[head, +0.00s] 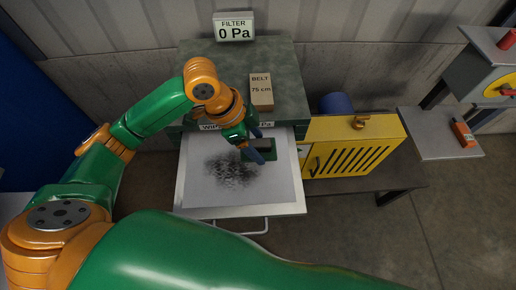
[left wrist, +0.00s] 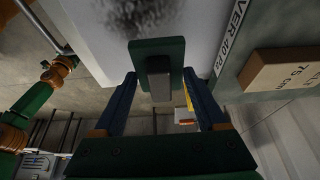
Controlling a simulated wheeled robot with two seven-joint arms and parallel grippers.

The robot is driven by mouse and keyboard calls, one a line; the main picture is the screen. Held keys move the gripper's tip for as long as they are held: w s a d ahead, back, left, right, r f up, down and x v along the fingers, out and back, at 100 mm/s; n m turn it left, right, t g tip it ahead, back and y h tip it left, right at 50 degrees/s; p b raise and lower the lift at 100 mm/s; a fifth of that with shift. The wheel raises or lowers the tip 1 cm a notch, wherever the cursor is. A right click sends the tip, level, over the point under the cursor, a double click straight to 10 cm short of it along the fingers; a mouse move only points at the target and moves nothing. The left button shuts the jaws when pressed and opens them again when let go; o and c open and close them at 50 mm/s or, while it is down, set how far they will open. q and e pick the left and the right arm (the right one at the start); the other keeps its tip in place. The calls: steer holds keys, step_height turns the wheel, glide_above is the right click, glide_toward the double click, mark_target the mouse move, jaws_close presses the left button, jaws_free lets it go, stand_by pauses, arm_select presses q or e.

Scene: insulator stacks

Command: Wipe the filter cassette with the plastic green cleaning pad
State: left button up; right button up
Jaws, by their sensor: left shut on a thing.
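The filter cassette (head: 272,190) is a white panel in a pulled-out drawer, with a dark dust patch (head: 231,170) across its middle. My left gripper (head: 256,146) is over the right part of the cassette, right of the patch. It is shut on the handle of the green cleaning pad (head: 268,155). In the left wrist view the pad (left wrist: 146,48) is a green plate with a grey block handle between my fingers, and the dust shows beyond it. I cannot tell whether the pad touches the cassette. My right gripper is not in view.
The drawer's front handle (head: 240,231) faces me. A box marked BELT 75 cm (head: 261,91) stands on the grey cabinet top (head: 292,72), before a 0 Pa display (head: 233,27). A yellow slatted door (head: 353,152) hangs open right of the drawer. A grey shelf (head: 436,140) is farther right.

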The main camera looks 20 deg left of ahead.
arm_select(q)
steer(key=shift+w+d+r, duration=0.1)
steer(key=shift+d+r, duration=0.1)
steer(key=shift+r, duration=1.3)
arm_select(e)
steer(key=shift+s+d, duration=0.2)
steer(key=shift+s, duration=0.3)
